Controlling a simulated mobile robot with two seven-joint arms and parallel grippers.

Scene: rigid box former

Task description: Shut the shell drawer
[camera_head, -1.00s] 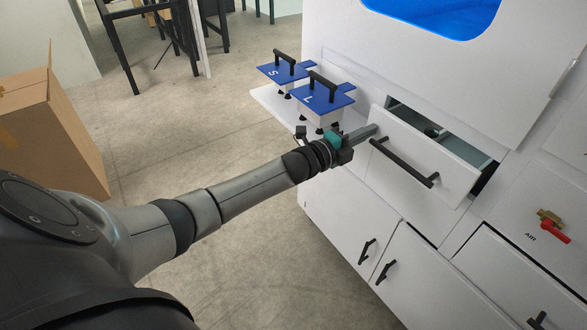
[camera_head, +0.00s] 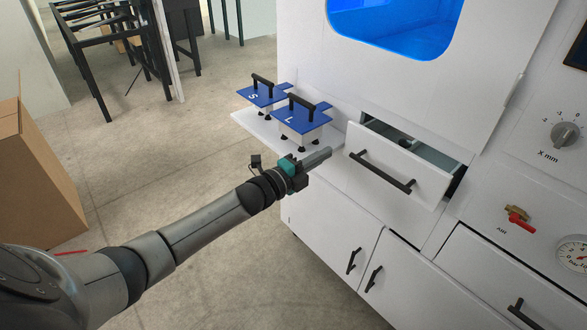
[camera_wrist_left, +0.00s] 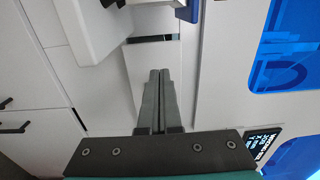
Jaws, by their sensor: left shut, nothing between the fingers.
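The shell drawer (camera_head: 400,168) stands partly open in the white machine's front, with its dark bar handle (camera_head: 383,172) on the front panel. Its grey inside shows through a gap behind the panel. My left gripper (camera_head: 326,155) is shut and empty, just left of the drawer's left end, with a small gap in the picture between fingertips and panel. In the left wrist view the shut fingers (camera_wrist_left: 160,75) point at white panels; I cannot tell for certain which panel there is the drawer. My right gripper is not in view.
Two blue-topped tools marked S (camera_head: 262,95) and L (camera_head: 303,115) stand on a white side shelf (camera_head: 258,128) behind my left gripper. A red-handled valve (camera_head: 519,217) and a knob (camera_head: 565,136) are at the right. A cardboard box (camera_head: 35,185) stands at the left.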

